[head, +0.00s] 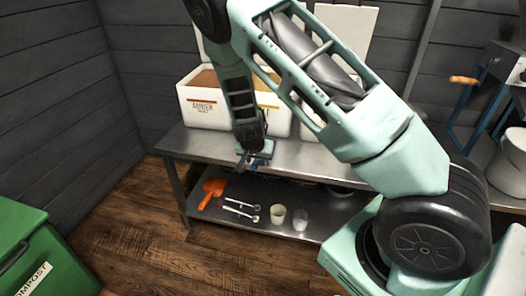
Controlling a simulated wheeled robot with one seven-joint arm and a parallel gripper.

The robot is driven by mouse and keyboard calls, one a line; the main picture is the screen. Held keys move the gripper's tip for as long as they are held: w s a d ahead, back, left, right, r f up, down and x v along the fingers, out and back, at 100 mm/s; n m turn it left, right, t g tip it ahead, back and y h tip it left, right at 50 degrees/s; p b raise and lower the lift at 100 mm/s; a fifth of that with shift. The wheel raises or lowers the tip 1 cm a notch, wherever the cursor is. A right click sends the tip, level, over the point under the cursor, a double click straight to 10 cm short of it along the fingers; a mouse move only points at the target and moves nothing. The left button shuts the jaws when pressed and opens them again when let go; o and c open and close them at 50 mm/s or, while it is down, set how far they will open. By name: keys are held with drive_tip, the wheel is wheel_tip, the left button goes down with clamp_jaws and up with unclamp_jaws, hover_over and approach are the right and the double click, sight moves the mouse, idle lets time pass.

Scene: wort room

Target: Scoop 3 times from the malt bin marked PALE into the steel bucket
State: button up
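A white malt bin (204,108) with a red stripe and lettering too small to read stands on the steel bench at the left, lid up, with brown grain inside. A second white bin (283,121) with a yellow stripe is beside it, mostly hidden by my arm; its mark is hidden. An orange scoop (212,188) lies on the lower shelf. My gripper (253,163) points down at the bench's front edge, above and right of the scoop in the picture; its fingers are too small to judge. No bucket is clearly steel; a pale one (508,165) stands at the right.
The lower shelf (240,224) also holds two long-handled spoons (240,210), a cream cup (278,214) and a clear cup (300,219). A green compost bin (40,255) is at the lower left. A blue-framed device (487,95) with a wooden handle stands at the right.

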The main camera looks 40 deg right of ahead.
clamp_jaws()
drive_tip(key=shift+r+p, duration=2.8)
drive_tip(key=shift+r, duration=0.25)
